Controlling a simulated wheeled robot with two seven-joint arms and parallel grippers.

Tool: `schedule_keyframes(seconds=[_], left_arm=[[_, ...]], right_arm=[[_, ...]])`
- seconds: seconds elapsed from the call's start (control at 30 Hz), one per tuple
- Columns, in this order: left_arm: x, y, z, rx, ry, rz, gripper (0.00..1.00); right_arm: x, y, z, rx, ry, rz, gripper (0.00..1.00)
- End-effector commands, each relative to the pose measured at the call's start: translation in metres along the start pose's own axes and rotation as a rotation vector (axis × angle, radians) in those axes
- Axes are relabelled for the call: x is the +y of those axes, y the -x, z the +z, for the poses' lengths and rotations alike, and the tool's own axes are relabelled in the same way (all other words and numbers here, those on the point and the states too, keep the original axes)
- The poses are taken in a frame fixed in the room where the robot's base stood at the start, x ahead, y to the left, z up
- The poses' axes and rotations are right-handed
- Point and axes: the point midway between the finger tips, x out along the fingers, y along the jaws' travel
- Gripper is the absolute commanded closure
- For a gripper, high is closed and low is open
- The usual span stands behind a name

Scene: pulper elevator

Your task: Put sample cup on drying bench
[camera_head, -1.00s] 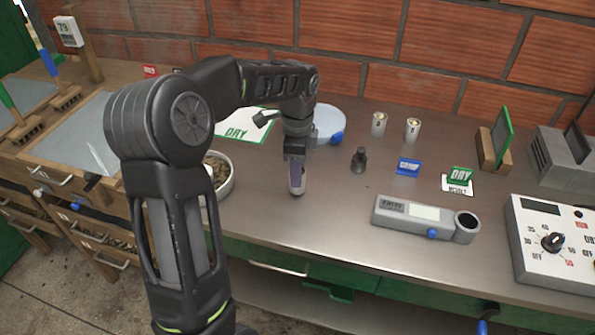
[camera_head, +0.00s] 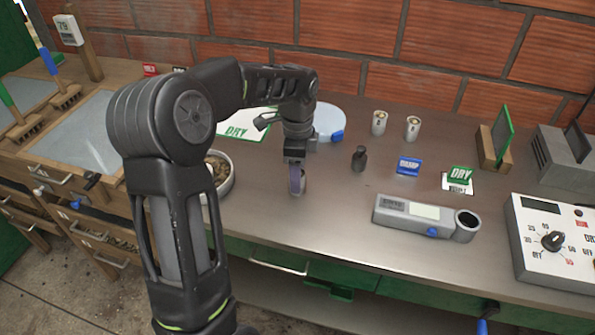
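Two small pale metal cups, one on the left (camera_head: 379,123) and one on the right (camera_head: 413,128), stand upright at the back of the steel counter (camera_head: 330,225), with brownish contents at their tops. My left gripper (camera_head: 298,182) points down over the counter, right of the bowl. A greyish rounded shape shows at its fingertips; it may be a cup, but the fingers hide most of it, and I cannot tell whether they are shut on it. A wooden bench (camera_head: 60,150) with grey mesh trays stands at the left; it may be the drying bench. My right gripper is not in view.
A bowl of beans (camera_head: 229,185) sits partly behind my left arm. A round pale scale (camera_head: 328,118), a dark weight (camera_head: 359,158), a grey meter (camera_head: 405,217) and a dial box (camera_head: 552,243) stand on the counter. The counter's front middle is clear.

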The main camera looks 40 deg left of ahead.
Motion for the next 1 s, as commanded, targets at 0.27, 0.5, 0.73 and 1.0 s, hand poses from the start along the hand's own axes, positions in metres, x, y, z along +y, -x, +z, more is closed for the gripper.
schedule_keyframes(seconds=[0.27, 0.5, 0.73, 1.0], left_arm=[[-0.001, 0.023, -0.001, 0.001, 0.0, -0.004, 0.41], [-0.001, 0.071, -0.001, 0.002, -0.001, -0.005, 0.41], [-0.001, 0.114, 0.0, 0.001, 0.0, -0.002, 0.41], [0.0, 0.124, 0.0, 0.0, 0.0, 0.0, 0.41]], right_arm=[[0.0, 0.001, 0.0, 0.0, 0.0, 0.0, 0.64], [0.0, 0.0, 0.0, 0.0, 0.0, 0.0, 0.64], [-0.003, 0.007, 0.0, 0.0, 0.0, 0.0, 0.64], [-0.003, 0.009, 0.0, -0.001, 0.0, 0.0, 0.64]])
